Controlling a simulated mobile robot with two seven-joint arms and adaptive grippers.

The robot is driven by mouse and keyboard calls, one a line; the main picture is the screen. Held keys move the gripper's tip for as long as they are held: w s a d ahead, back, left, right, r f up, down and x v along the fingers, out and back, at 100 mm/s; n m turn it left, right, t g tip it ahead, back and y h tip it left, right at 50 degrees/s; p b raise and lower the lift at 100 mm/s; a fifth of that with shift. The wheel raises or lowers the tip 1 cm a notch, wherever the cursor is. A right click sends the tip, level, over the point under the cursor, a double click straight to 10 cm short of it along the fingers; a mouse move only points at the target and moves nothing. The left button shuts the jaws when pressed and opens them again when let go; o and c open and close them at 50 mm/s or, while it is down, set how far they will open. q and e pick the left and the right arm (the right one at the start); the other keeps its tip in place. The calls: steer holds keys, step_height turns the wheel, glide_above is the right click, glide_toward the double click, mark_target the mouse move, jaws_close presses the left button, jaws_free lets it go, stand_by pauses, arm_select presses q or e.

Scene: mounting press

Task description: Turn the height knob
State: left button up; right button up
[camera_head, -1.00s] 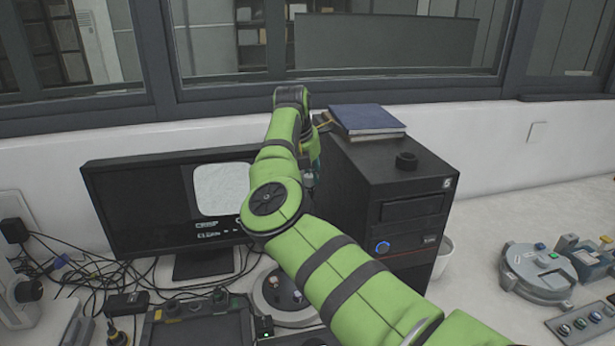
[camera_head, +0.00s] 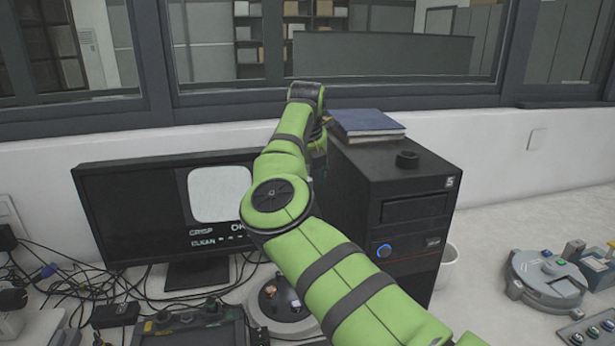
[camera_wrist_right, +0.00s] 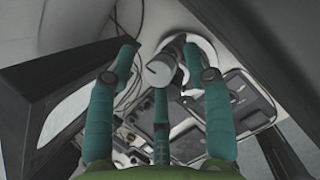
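A grey round knob (camera_wrist_right: 160,70) with a line on its face shows near the middle of the right wrist view; I take it for the height knob. My right gripper (camera_wrist_right: 159,60) has its teal fingers spread around the knob, with gaps visible at its sides. I cannot tell how far above or below it the tips are. My left gripper is not in view.
A black computer case (camera_head: 365,215) carries a blue book (camera_head: 365,122). A round white base (camera_head: 262,312) stands below my arm. Cables lie at left; a round grey device (camera_head: 540,275) is at right.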

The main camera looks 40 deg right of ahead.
steer(key=shift+f, duration=0.1)
steer(key=shift+a, duration=0.15)
steer(key=v, duration=1.2)
steer(key=shift+d, duration=0.25)
stand_by(1.0)
